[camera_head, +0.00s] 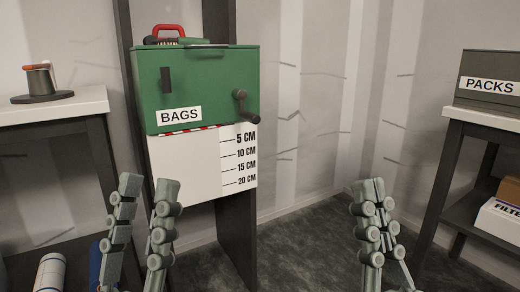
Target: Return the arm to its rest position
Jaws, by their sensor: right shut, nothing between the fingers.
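My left gripper (148,185) rises from the bottom left with its two grey-green jointed fingers apart and nothing seen between them. My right gripper (368,189) is at the bottom, right of centre. Its fingertips are together, with nothing held between them. It is in front of the bare wall and dark floor, apart from the furniture. The lower parts of both arms are cut off by the bottom edge of the view.
A green BAGS box (205,85) with a crank stands above a white centimetre panel (190,165). A left table (60,108) bears a spool (40,82). A right table (480,117) bears a PACKS box (488,80). Floor between is clear.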

